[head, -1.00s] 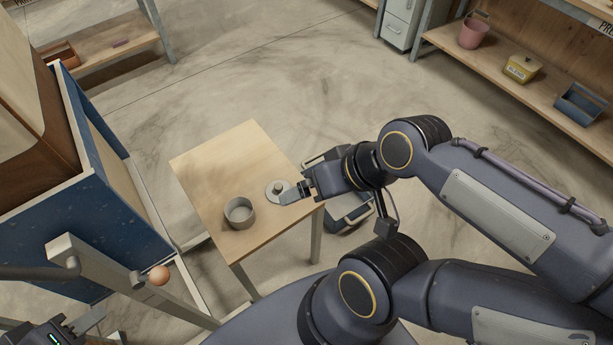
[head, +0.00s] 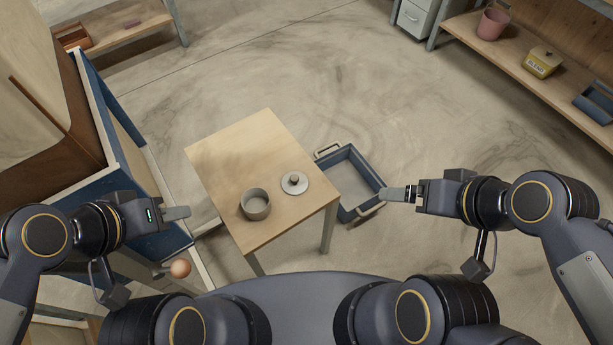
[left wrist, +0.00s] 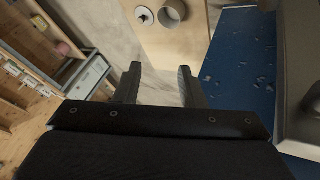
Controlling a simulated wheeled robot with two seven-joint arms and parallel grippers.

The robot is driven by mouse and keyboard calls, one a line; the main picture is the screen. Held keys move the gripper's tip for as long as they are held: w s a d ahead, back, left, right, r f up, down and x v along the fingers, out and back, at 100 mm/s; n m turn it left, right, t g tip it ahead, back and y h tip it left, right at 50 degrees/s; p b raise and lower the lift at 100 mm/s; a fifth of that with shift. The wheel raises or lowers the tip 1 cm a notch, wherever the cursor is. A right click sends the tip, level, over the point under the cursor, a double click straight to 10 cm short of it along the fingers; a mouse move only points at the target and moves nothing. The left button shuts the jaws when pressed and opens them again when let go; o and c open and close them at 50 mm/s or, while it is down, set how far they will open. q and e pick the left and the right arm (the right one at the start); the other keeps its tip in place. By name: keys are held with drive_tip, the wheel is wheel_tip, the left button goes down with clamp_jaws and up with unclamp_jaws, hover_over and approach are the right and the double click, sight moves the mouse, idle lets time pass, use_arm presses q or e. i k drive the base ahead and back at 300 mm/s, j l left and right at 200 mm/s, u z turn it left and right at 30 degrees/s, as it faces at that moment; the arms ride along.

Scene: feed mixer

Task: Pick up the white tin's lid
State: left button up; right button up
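The pale grey-white tin (head: 255,211) stands open on the small wooden table. Its round lid (head: 295,188), with a dark knob, lies flat on the table just right of it, apart from the tin. Both also show at the top of the left wrist view, the tin (left wrist: 172,14) and the lid (left wrist: 143,15). My left gripper (head: 183,212) is left of the table; its two fingers (left wrist: 158,82) are apart with nothing between them. My right gripper (head: 388,194) is right of the table, seen side-on, so its opening is hidden. No thing shows in it.
The wooden table (head: 240,150) is otherwise bare. A blue-grey tray (head: 372,180) lies on the floor right of it. A blue-sided bin (head: 95,190) stands at the left, near my left arm. A yellow tin (head: 541,63) and a pink bucket (head: 493,24) are on the right shelf.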

sight(294, 183)
drive_tip(key=i+l, duration=0.1)
drive_tip(key=l, duration=0.2)
drive_tip(key=i+l, duration=0.1)
drive_tip(key=l, duration=0.25)
drive_tip(key=i+l, duration=0.1)
drive_tip(key=l, duration=0.2)
drive_tip(key=i+l, duration=0.1)
drive_tip(key=l, duration=0.2)
drive_tip(key=l+u, duration=0.1)
drive_tip(key=u, duration=0.3)
drive_tip(key=l+u, duration=0.15)
drive_tip(key=u, duration=0.3)
drive_tip(key=l+u, duration=0.1)
drive_tip(key=u, duration=0.3)
drive_tip(key=l+u, duration=0.15)
drive_tip(key=u, duration=0.3)
drive_tip(key=l+u, duration=0.15)
drive_tip(key=u, duration=0.25)
